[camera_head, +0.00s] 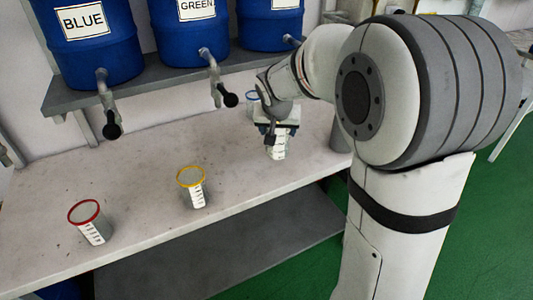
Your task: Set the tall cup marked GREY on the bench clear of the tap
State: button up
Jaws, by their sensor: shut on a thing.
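My gripper (272,134) is shut on a clear cup (278,150) with a white scale strip, over the right part of the bench (150,185). The gripper hides the cup's upper part, and no GREY marking can be read. I cannot tell whether the cup's base touches the bench. The cup is in front of the shelf with the taps, near its right end. The right barrel's tap (291,40) is partly hidden by my arm.
A red-rimmed cup (91,226) and a yellow-rimmed cup (194,190) stand on the bench to the left. A blue-rimmed cup (251,98) is behind my gripper. Blue barrels with taps (107,105) (222,85) stand on the shelf (150,84). Bench between cups is clear.

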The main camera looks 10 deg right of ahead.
aim_at(278, 145)
jog(key=shift+d+f+b, duration=0.1)
jog(key=shift+f+b, duration=0.45)
jog(key=shift+f, duration=2.3)
jog(key=shift+f, duration=0.15)
jog(key=o, duration=1.5)
